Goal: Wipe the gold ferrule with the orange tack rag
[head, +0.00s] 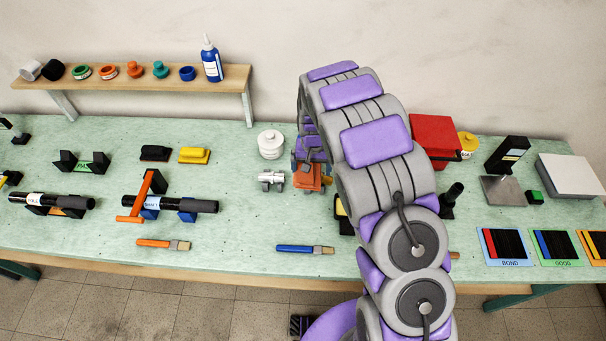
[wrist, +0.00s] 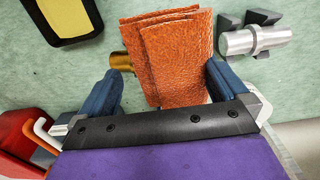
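The orange tack rag (wrist: 176,55) is a folded, rough-textured cloth between the two blue fingers of my gripper (wrist: 165,85). The fingers stand wide apart, about the rag's width, and appear shut on it. The gold ferrule (wrist: 121,61) pokes out past the rag's left edge in the wrist view; the rest of it is hidden behind the rag. Whether rag and ferrule touch is not clear. In the head view the rag (head: 307,180) is low over the bench, right of a silver ferrule (head: 271,177), with my gripper (head: 310,168) above it.
The silver ferrule (wrist: 254,40) sits in a dark cradle close by. A yellow-and-black item (wrist: 72,18) lies left in the wrist view. A white jar (head: 271,144) stands behind, and a blue-handled brush (head: 305,249) lies in front on the green bench (head: 225,250). My arm hides the bench's middle right.

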